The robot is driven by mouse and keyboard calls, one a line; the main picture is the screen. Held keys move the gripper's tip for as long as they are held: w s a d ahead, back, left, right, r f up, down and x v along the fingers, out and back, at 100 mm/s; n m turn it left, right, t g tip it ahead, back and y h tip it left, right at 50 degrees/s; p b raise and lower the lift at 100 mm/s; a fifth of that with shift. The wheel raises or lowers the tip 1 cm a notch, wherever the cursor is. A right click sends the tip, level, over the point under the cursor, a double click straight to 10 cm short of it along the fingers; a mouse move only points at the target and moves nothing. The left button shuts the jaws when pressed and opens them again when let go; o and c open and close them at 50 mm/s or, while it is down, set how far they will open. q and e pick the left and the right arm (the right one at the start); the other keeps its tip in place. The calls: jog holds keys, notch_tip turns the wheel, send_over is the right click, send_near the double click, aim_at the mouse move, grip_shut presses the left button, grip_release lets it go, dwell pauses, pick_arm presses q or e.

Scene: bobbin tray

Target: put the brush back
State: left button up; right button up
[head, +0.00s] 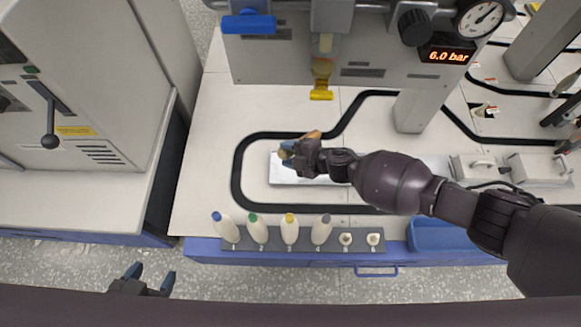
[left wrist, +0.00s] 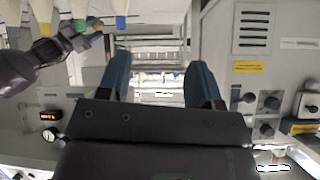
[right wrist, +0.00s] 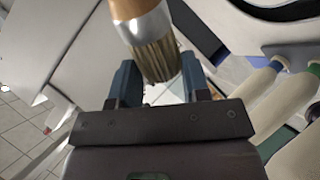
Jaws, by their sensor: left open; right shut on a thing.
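The brush shows close up in the right wrist view, with a wooden handle (right wrist: 128,8), a metal ferrule and tan bristles (right wrist: 157,62). My right gripper (right wrist: 160,78) is shut on it, and the bristles lie between the fingers. In the head view my right gripper (head: 288,152) is over a pale plate (head: 285,178) on the worktop; a bit of the wooden handle (head: 313,134) shows above the gripper. I cannot tell whether the brush touches the plate. My left gripper (head: 150,276) is open and empty in front of the worktop; its spread fingers show in the left wrist view (left wrist: 158,80).
A grey rack (head: 334,256) at the front edge holds several white bobbins with coloured tips (head: 290,230) and two bare pegs (head: 346,239). A blue bin (head: 430,236) is right of it. A machine with a yellow nozzle (head: 321,94) stands behind; a grey cabinet (head: 85,80) is left.

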jog(key=f+b, duration=0.2)
jog(key=f, duration=0.3)
jog(key=f+b, duration=0.3)
jog(key=f, duration=0.2)
jog(key=shift+s+f, duration=0.2)
jog(key=shift+f, duration=0.2)
jog(key=shift+w+f+b, duration=0.15)
jog(key=shift+f+b, duration=0.3)
jog(key=shift+f, duration=0.05)
pick_arm(q)
jog(key=shift+w+f+t, duration=0.2)
jog(key=shift+f+t, duration=0.35)
jog(key=shift+t, duration=0.35)
pick_arm(e)
jog(key=shift+w+r, duration=0.1)
jog(key=shift+r, duration=0.1)
jog(key=shift+f, duration=0.3)
pick_arm(q)
jog(key=shift+a, duration=0.1)
pick_arm(e)
jog(key=o, duration=1)
jog(key=shift+c, duration=0.2)
